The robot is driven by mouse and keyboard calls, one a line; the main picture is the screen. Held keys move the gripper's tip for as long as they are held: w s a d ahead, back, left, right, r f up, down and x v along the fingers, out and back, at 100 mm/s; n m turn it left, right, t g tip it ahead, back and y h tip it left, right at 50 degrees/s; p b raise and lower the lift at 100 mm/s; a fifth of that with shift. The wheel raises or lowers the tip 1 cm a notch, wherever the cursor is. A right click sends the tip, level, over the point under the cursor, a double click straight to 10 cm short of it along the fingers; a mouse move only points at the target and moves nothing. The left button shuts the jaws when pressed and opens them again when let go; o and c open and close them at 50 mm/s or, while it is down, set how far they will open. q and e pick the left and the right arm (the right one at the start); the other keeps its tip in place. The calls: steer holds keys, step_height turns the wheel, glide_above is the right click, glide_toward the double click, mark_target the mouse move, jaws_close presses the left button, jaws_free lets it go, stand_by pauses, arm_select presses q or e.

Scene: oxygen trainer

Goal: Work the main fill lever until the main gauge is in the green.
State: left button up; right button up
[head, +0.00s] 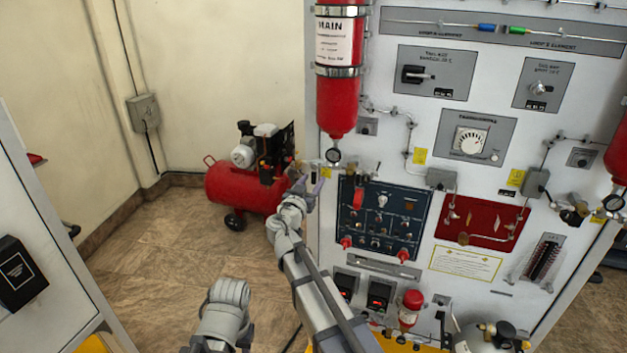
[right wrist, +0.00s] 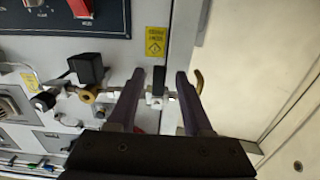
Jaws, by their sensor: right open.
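The main gauge (head: 333,155) is a small round dial under the red MAIN cylinder (head: 337,100). Its needle and colours are too small to read. In the right wrist view, a short black lever (right wrist: 158,80) stands on a metal pipe fitting and looks like the main fill lever. My right gripper (head: 314,184) is at the panel's left edge, just below the gauge. In the right wrist view its open fingers (right wrist: 159,74) stand on either side of the black lever, with gaps showing. Contact cannot be told. My left gripper's fingers are not visible.
A red compressor (head: 240,187) stands on the floor left of the panel. A brass valve (right wrist: 88,95) sits beside the lever on the same piping. A blue switch panel (head: 380,217) is right of my right gripper. The floor at left is mostly clear.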

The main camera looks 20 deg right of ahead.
steer(key=v, duration=0.6)
steer(key=shift+s+r, duration=0.1)
stand_by(1.0)
steer(key=shift+x, duration=3.9)
jaws_close()
